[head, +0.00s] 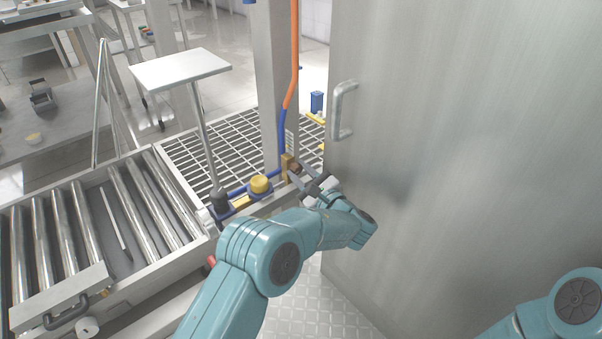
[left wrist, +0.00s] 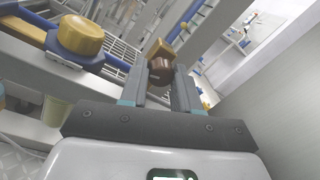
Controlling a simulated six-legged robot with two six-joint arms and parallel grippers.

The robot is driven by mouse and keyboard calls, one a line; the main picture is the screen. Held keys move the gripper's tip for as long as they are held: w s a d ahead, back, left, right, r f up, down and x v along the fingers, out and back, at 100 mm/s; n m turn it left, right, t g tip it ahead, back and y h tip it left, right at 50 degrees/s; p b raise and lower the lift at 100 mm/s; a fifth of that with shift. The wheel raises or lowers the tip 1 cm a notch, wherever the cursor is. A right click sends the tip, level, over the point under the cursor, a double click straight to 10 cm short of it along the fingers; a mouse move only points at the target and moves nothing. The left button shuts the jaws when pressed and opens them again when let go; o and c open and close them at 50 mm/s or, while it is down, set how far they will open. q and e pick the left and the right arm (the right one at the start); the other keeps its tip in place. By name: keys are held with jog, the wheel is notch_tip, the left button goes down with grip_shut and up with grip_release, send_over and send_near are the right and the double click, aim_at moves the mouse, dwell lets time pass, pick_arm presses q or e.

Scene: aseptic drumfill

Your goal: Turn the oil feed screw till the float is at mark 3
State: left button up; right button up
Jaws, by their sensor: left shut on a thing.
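The oil feed screw, a small brown knob (left wrist: 161,71) on a brass block (left wrist: 158,48), sits between my left gripper's fingers in the left wrist view. In the head view the brass block (head: 287,167) is at the foot of a grey post, on the blue pipe line. My left gripper (head: 297,174) reaches it from the right and is shut on the knob. A narrow upright gauge seems to stand just above the block; its float and marks are too small to read. My right gripper is out of view; only part of that arm shows at lower right.
A yellow round cap (head: 260,184) on the blue pipe is just left of the screw. A steel door (head: 430,150) with a handle (head: 342,112) stands close on the right. A roller conveyor (head: 100,225) is at left, and a small stand-mounted plate (head: 180,69) rises behind.

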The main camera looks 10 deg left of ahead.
pick_arm(q)
jog(key=n, duration=0.4)
jog(key=shift+w+n+y, duration=0.1)
jog(key=shift+n+y, duration=0.2)
jog(key=shift+n, duration=0.1)
jog(key=shift+n+y, duration=0.3)
jog(key=shift+n, duration=1.7)
jog(key=shift+r, duration=0.1)
jog(key=o, duration=1)
jog(key=shift+o, duration=0.2)
